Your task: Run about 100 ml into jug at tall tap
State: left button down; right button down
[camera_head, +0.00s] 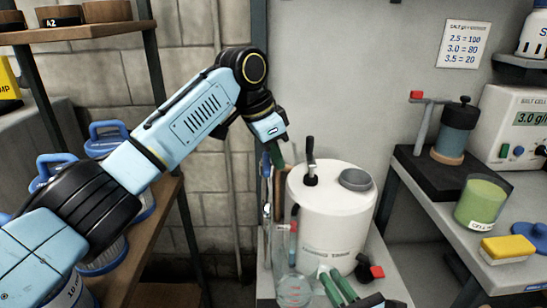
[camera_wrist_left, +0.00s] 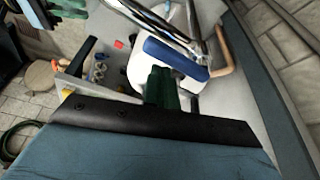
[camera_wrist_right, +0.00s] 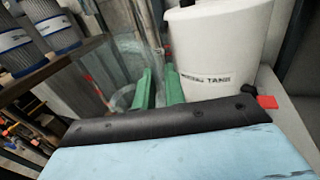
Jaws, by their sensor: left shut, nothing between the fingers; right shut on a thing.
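The clear jug (camera_head: 293,287) with red marks stands low, left of the white tank; it also shows in the right wrist view (camera_wrist_right: 122,72). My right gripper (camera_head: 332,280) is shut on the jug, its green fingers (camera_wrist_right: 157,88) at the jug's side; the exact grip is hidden. The tall tap shows as a chrome pipe (camera_head: 266,205) left of the tank and as bright pipes (camera_wrist_left: 184,20) in the left wrist view. My left gripper (camera_head: 276,155) is shut and empty high beside it. Its fingers (camera_wrist_left: 163,82) are close to a blue bar (camera_wrist_left: 176,57); contact is unclear. I cannot make out water in the jug.
The white mineral tank (camera_head: 325,225) has a black lever and grey cap on top, and a red-tipped black fitting (camera_head: 370,270) at its right. A wooden shelf with blue filters is at left. The right bench holds a green cup (camera_head: 482,203) and a yellow sponge (camera_head: 507,248).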

pick_arm(q)
notch_tip(320, 180, up, 10)
jog(key=d, duration=0.1)
jog(key=shift+w+f, duration=0.15)
jog(key=shift+f, duration=0.1)
dwell(0.5)
jog(key=shift+d, duration=0.1)
